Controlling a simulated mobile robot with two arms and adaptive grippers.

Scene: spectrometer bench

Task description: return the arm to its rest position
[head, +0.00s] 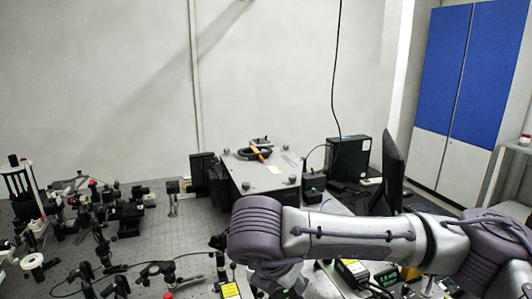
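My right arm (350,235) comes in from the right and reaches across the lower middle of the head view. Its forearm is silver-grey with purple joints. Neither gripper can be made out. My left arm does not show.
An optical table (190,232) with several mounts fills the left. A grey box (262,176) carries a black and orange tool. Behind my arm stand a black case (349,158) and a monitor (393,165). Blue and white cabinets (470,75) are at back right.

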